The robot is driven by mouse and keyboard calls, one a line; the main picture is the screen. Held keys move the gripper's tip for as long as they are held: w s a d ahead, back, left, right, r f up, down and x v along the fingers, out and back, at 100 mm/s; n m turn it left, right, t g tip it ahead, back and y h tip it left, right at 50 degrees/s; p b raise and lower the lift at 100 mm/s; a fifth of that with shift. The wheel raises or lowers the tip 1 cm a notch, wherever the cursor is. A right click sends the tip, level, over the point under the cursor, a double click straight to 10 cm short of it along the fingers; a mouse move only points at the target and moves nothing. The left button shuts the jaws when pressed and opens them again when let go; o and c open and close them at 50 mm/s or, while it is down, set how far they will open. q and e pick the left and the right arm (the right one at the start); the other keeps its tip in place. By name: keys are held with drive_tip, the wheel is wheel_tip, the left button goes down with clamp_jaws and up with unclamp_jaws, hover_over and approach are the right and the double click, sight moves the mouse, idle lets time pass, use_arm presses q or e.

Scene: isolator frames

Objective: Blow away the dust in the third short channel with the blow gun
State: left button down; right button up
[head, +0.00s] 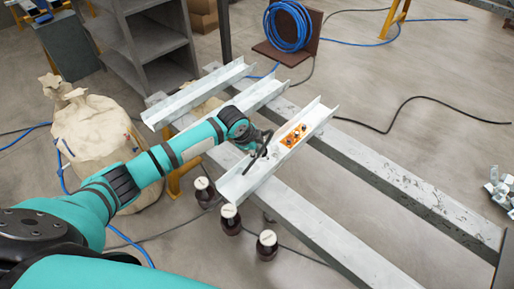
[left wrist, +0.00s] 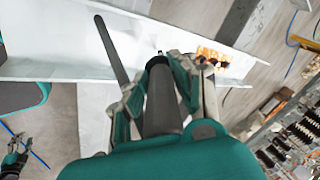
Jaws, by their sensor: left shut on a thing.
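Three short white channels lie side by side across long beams: one at the left (head: 190,97), one in the middle (head: 268,88), and the third at the right (head: 243,183). A mottled orange patch (head: 294,135) lies inside the third channel; it also shows in the left wrist view (left wrist: 208,54). My left gripper (head: 262,148) is shut on the dark blow gun (left wrist: 162,100) just above the third channel. The gun's thin dark tube (left wrist: 111,50) reaches over the white channel. My right gripper (left wrist: 15,150) is small at the lower left of the left wrist view.
Several dark jars with pale lids (head: 267,240) stand beside the third channel's near end. A coiled blue hose (head: 290,28) sits behind. A beige sack (head: 95,140) and grey shelves (head: 150,45) are at the left. Cables cross the floor, which is mostly clear at right.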

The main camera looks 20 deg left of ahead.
use_arm(q)
drive_tip(key=shift+f, duration=0.5)
idle(0.5)
drive_tip(key=shift+w+d+b, duration=0.1)
drive_tip(key=shift+w+b, duration=0.25)
drive_tip(key=shift+w+d, duration=0.25)
drive_tip(key=shift+w, duration=0.35)
drive_tip(key=shift+w+b, duration=0.25)
drive_tip(key=shift+b, duration=0.1)
drive_tip(key=shift+w+d+b, duration=0.25)
drive_tip(key=shift+w+b, duration=0.05)
drive_tip(key=shift+w, duration=0.35)
